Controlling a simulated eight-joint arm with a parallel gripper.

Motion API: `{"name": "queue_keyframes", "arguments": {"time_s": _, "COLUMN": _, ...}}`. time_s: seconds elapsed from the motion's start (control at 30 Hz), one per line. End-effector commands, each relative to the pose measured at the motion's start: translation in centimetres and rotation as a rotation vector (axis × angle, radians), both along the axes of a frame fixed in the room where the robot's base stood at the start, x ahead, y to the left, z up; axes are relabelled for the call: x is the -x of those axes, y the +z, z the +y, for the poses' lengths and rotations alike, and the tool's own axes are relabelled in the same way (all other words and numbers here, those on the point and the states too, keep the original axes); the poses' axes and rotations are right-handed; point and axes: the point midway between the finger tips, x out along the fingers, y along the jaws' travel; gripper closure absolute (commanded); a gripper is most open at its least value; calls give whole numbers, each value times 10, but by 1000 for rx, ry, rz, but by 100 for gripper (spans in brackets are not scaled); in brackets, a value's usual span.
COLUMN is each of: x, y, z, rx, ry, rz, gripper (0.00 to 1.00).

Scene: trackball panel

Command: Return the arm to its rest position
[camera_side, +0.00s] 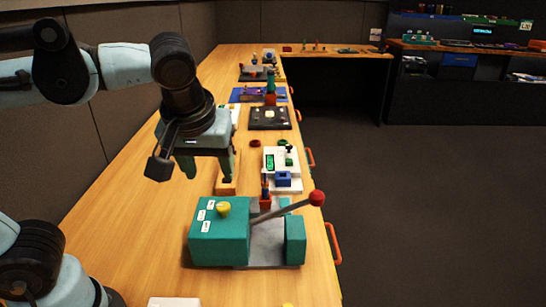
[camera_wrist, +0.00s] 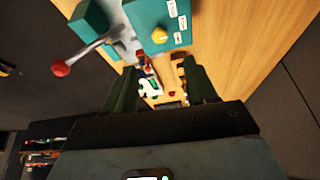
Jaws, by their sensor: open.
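My gripper (camera_side: 207,176) hangs over the wooden bench in the side view, fingers pointing down and apart, with nothing seen between them. It is above and behind the teal box (camera_side: 218,236), near a small wooden block (camera_side: 227,186). In the wrist view, my gripper's (camera_wrist: 162,80) two dark green fingers are spread apart. Between and beyond them are the bench and small fixtures. No marked rest position is seen. I cannot tell which fixture is the trackball panel.
The teal box has a yellow knob, white labels and a lever with a red ball (camera_side: 317,198) jutting right. A white panel (camera_side: 296,184) with a blue block is right of my gripper. A black board (camera_side: 285,123) lies farther back. The bench left of the teal box (camera_side: 140,225) is clear.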

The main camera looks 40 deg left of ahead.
Motion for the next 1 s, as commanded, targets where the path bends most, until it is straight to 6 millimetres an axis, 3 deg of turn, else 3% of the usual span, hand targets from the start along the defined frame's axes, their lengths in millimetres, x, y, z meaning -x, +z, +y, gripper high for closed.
{"name": "queue_keyframes", "arguments": {"time_s": 0.23, "x": -3, "y": -16, "z": 6, "rx": 20, "ry": -100, "rz": -2, "gripper": 43}}
{"name": "queue_keyframes", "arguments": {"time_s": 0.6, "x": -18, "y": -72, "z": 34, "rx": -13, "ry": -568, "rz": -153, "gripper": 43}}
{"name": "queue_keyframes", "arguments": {"time_s": 1.0, "x": -21, "y": -83, "z": 43, "rx": -81, "ry": -697, "rz": -221, "gripper": 43}}
